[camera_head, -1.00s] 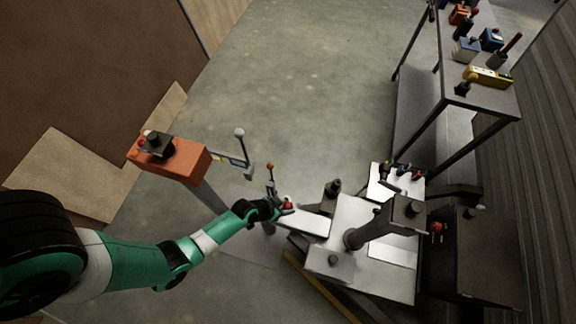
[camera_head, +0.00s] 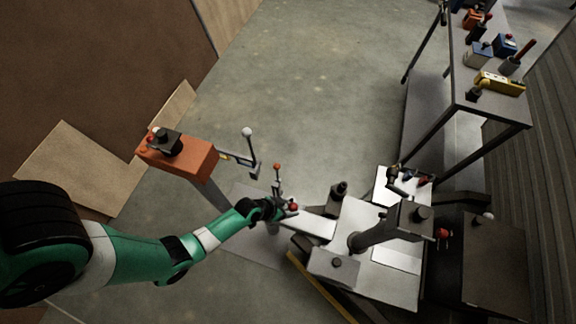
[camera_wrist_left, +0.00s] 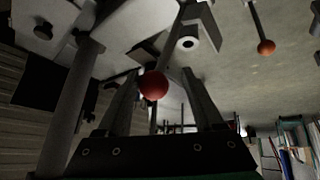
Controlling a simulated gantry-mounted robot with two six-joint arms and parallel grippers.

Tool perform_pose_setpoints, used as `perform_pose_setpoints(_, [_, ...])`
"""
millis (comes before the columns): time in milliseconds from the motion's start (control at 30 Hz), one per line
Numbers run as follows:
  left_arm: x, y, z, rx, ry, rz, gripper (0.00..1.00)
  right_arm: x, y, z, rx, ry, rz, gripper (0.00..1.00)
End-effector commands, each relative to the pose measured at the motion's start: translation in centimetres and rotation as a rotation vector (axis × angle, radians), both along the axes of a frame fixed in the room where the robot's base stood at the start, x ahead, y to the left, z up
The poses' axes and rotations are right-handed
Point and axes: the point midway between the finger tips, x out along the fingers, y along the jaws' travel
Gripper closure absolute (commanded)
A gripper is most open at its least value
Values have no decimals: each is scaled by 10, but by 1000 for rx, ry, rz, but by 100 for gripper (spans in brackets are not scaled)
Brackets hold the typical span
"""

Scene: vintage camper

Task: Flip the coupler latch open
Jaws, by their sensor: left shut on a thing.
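The coupler latch shows as a small lever with a red ball knob (camera_head: 293,207) at the left end of the pale metal tongue (camera_head: 315,226). My left gripper (camera_head: 282,209) is at this knob and shut on the latch lever. In the left wrist view the red knob (camera_wrist_left: 153,86) sits between my two dark fingers (camera_wrist_left: 160,100), in front of a grey rod. The exact contact of the fingers is hard to see. My right gripper is not in view.
A second upright lever with an orange-red knob (camera_head: 277,167) stands just behind my gripper. An orange box on a post (camera_head: 190,160) is to the left. A grey platform (camera_head: 370,270) with a post is to the right. A shelf of tools (camera_head: 490,105) stands far right. Open floor lies behind.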

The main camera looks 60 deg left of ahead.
Motion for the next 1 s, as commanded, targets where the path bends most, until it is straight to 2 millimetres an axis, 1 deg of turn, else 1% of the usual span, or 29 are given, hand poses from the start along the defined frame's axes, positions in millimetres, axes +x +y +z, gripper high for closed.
perform_pose_setpoints(67, [-1, 1, 5, 2, -3, 3, 42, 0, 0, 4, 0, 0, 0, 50])
perform_pose_setpoints(167, [-9, 1, 17, 1, -3, 3, 42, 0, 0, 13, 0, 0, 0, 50])
perform_pose_setpoints(400, [-43, -1, 64, -1, -1, 5, 42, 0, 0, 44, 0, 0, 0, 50])
perform_pose_setpoints(500, [-55, -1, 80, 0, -1, 2, 42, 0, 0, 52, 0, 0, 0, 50])
perform_pose_setpoints(567, [-60, -2, 86, -1, -1, 4, 42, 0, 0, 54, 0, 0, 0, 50])
perform_pose_setpoints(700, [-67, -2, 94, -2, 0, 1, 42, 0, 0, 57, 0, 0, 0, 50])
perform_pose_setpoints(1000, [-68, -2, 93, -1, 0, 0, 42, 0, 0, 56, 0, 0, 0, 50])
